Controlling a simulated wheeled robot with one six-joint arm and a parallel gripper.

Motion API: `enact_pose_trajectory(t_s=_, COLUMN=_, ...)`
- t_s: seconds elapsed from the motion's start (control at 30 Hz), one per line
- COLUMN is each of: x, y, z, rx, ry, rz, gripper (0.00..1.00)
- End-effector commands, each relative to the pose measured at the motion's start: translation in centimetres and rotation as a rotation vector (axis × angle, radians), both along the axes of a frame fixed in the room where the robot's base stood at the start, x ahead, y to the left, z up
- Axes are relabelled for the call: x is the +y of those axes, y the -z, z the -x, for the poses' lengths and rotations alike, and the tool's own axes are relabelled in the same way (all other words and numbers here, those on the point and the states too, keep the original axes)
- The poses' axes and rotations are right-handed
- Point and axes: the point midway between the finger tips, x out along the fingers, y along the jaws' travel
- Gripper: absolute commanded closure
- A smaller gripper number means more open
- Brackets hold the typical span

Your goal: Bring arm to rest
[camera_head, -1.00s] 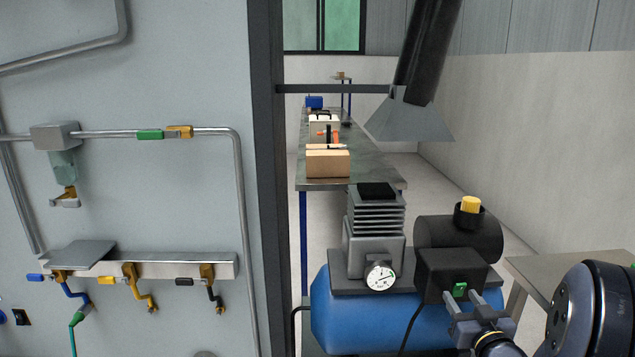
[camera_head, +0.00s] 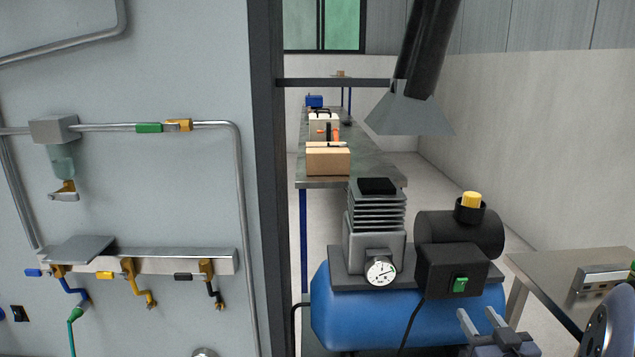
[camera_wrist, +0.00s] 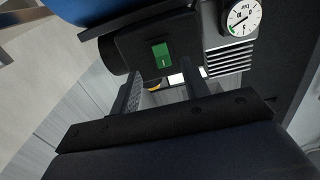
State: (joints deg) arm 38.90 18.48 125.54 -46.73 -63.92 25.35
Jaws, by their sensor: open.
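My gripper (camera_head: 482,322) is at the lower right in the head view, in front of the blue tank of the compressor (camera_head: 350,310). Its two fingers are apart with nothing between them. In the wrist view my gripper (camera_wrist: 160,95) points at the compressor's black switch box (camera_wrist: 125,48) with its green switch (camera_wrist: 161,57). The switch also shows in the head view (camera_head: 460,285). A small gap separates the fingers from the box in the head view. Part of my arm is cut off by the lower right edge.
A wall panel (camera_head: 150,210) with pipes and coloured valves stands at the left. A long bench (camera_head: 365,170) with a cardboard box (camera_head: 328,161) runs behind the compressor. A metal table (camera_head: 540,275) stands at the right. A grey hood (camera_head: 408,115) hangs above.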

Motion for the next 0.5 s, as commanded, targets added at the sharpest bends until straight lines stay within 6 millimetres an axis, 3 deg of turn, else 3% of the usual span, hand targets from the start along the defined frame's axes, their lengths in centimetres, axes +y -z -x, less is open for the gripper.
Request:
enact_pose_trajectory(t_s=0.33, x=0.4, y=-0.1, z=-7.1, rx=0.001, ry=-0.004, rz=0.000, gripper=0.56)
enact_pose_trajectory(t_s=0.5, x=0.2, y=-0.8, z=-6.7, rx=0.051, ry=0.001, rz=0.002, gripper=0.56)
